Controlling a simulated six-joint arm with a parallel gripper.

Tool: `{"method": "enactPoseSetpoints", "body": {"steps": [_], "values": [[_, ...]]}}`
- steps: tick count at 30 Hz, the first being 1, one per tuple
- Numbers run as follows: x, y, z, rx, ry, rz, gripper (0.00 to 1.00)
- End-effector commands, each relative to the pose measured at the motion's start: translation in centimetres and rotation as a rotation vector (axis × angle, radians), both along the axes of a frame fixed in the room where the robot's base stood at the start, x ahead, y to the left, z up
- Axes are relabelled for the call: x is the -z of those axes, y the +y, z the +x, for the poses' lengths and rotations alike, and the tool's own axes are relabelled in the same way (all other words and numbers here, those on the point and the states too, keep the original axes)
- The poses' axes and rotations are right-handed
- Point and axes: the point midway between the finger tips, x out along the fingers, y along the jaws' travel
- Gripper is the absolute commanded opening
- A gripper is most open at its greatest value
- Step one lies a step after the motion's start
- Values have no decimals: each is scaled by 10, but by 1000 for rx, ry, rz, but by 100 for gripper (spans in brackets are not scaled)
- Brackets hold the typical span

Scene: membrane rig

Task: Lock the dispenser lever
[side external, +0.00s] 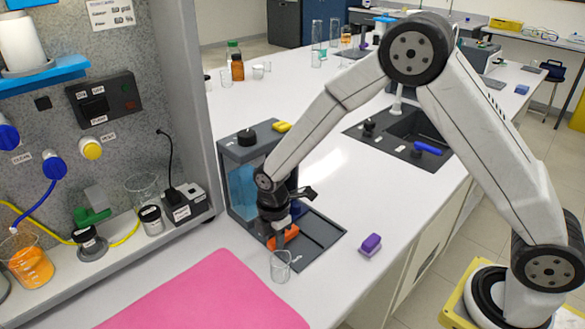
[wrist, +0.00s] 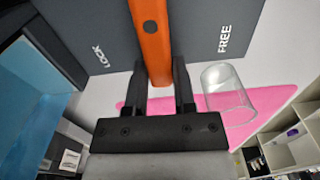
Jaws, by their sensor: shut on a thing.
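The dispenser (side external: 240,150) is a grey housing with a blue tank and a dark base plate (side external: 322,238). Its orange lever (side external: 283,237) is low at the front, partly hidden by my gripper in the side view. In the wrist view the lever (wrist: 152,32) lies between the LOCK label on the left and the FREE label on the right. My gripper (wrist: 160,75) has one black finger on each side of the lever and is shut on it. My gripper (side external: 278,228) points down at the dispenser's front in the side view.
A clear glass beaker (side external: 281,266) stands close to the lever, and it also shows in the wrist view (wrist: 228,92). A pink mat (side external: 210,297) lies in front. A purple block (side external: 370,244) sits to the right. The grey panel rig (side external: 170,60) stands at left.

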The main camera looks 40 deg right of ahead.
Motion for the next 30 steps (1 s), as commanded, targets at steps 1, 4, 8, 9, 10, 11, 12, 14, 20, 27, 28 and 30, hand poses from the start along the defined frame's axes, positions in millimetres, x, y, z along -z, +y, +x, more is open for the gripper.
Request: {"method": "enactPoseSetpoints", "body": {"steps": [1,4,8,9,10,11,12,14,20,27,28,30], "values": [[0,0,3,44,-1,0,0],[0,-1,7,138,-1,0,0],[0,-2,12,253,-1,1,0],[-1,-2,13,285,-1,1,0],[-1,-3,14,307,-1,1,0],[-1,-3,15,328,-1,1,0],[-1,-3,16,356,-1,1,0],[-1,-4,18,392,-1,1,0],[-1,-6,21,475,-1,0,0],[-1,-6,22,506,-1,1,0],[-1,-7,22,507,-1,1,0],[-1,-7,22,508,-1,1,0]]}}
